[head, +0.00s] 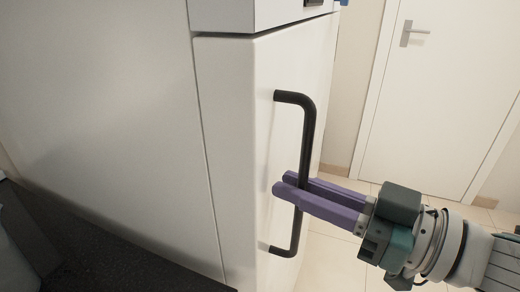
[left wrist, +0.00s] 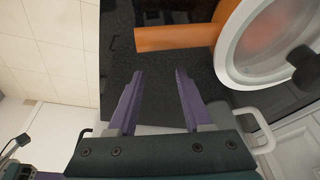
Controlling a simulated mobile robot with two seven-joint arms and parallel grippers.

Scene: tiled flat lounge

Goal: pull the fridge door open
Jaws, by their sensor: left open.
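The white fridge door (head: 250,130) fills the middle of the head view, with a long black upright bar handle (head: 309,130) on its front. The door looks shut against its frame. My right gripper (head: 284,183) comes in from the right, its two purple fingers on either side of the handle's lower half. The fingers lie close together and look shut on the bar; the near finger hides a short stretch of it. My left gripper (left wrist: 160,88) shows in the left wrist view, with its purple fingers apart and nothing between them.
A dark speckled worktop (head: 120,250) lies at the lower left. A white inner door (head: 430,90) with a lever handle stands at the back right. Tiled floor (head: 330,262) lies to the right of the fridge. A round white-rimmed object (left wrist: 270,45) is close to my left gripper.

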